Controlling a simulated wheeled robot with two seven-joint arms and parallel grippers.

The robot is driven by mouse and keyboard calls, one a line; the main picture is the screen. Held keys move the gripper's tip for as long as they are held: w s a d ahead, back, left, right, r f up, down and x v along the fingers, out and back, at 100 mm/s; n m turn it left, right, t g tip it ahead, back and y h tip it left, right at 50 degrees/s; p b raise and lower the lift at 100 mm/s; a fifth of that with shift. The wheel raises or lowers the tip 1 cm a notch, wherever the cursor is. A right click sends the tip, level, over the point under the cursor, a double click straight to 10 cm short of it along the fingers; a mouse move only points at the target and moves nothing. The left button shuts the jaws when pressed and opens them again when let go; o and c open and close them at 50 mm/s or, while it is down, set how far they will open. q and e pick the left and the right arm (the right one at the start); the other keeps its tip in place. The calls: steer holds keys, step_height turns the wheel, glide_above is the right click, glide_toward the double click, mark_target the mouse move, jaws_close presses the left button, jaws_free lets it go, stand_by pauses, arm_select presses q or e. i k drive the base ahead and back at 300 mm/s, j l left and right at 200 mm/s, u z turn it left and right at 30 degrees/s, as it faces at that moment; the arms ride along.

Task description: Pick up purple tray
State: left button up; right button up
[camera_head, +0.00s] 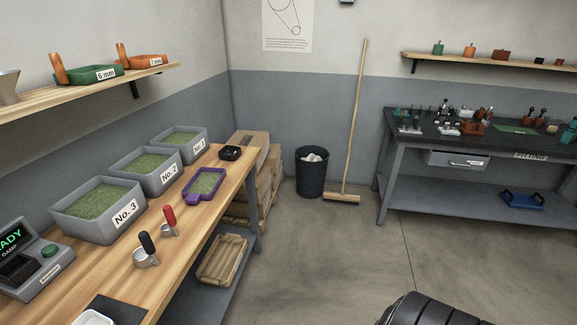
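The purple tray (188,197) lies on the wooden bench at the left, near the bench's right edge. It has a purple rim with a handle toward the lower left and is filled with green beans or pellets. Nothing touches it from above. A dark ribbed part of my own body shows at the bottom right. Neither of my grippers is in view.
Grey bins marked No. 1 (199,148), No. 2 (173,179) and No. 3 (122,212) stand behind the tray. A red-handled scoop (169,219) and a black-handled scoop (147,250) lie nearer. A small black box (230,153) sits beyond.

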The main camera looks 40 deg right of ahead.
mark_target(204, 185)
steer(key=z, duration=0.75)
steer(key=i+l+u, duration=0.2)
steer(key=u, duration=0.65)
steer(key=i+l+u, duration=0.2)
steer(key=l, duration=0.35)
steer(key=i+l+u, duration=0.25)
steer(key=l, duration=0.35)
steer(key=l+u, duration=0.2)
steer(key=l, duration=0.4)
steer(key=l+u, duration=0.25)
steer(key=l, duration=0.4)
